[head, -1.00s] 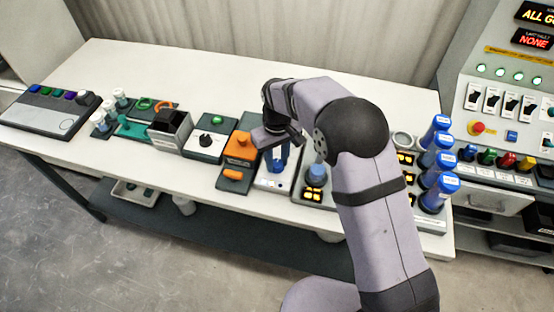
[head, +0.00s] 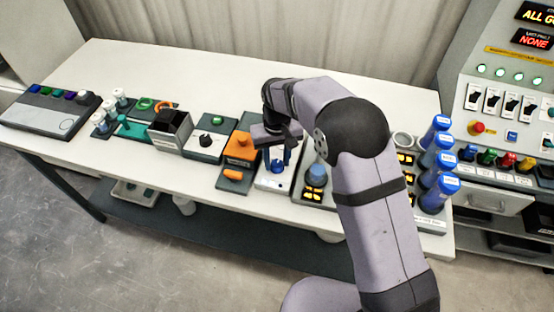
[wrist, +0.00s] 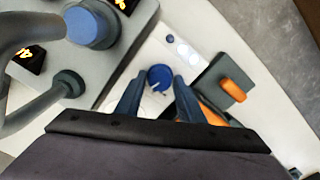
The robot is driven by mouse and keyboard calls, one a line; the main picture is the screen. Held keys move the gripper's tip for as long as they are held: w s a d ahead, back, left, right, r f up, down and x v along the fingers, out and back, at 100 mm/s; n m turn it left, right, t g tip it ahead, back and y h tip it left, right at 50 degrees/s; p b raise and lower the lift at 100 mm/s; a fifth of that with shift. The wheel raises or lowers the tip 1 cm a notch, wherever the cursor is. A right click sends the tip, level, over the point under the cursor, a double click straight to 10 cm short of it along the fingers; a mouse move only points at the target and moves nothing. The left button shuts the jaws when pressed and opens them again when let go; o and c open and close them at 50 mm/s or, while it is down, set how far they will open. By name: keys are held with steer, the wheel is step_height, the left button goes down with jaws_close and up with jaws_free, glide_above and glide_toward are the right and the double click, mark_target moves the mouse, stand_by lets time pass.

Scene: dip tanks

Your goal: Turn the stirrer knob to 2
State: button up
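A blue round knob (wrist: 159,76) with a white pointer line sits on a white panel (wrist: 152,52) in the wrist view. It also shows in the head view (head: 277,167), just below my gripper (head: 275,152). In the wrist view my gripper (wrist: 158,82) has its two dark blue fingers apart, one on each side of the knob, with gaps visible between fingers and knob. Nothing is held. Small marks lie around the knob, but I cannot read the numbers or tell the setting.
A grey unit with a larger blue cap (head: 316,173) and lit yellow digits stands right beside the white panel. An orange-handled block (head: 239,148) is on its left. Blue-capped bottles (head: 440,160) stand farther right. Bare table (head: 220,75) lies behind.

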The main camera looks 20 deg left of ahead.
mark_target(278, 164)
steer(key=shift+o, duration=0.9)
steer(key=shift+r, duration=0.1)
step_height(278, 164, up, 7)
steer(key=shift+f+b, duration=0.1)
steer(key=shift+b, duration=1.05)
steer(key=shift+s+d+r, duration=0.1)
steer(key=shift+d+r, duration=0.1)
steer(key=shift+d, duration=0.05)
steer(key=s+d+f+m, duration=0.1)
steer(key=s+d+m, duration=0.1)
steer(key=s+d, duration=0.4)
steer(key=s+d+f+m, duration=0.1)
steer(key=s+d, duration=0.5)
steer(key=d, duration=0.7)
steer(key=s+d+f+m, duration=0.1)
steer(key=s+d+m, duration=0.2)
steer(key=s+d, duration=0.4)
steer(key=d, duration=0.2)
steer(key=shift+d, duration=0.35)
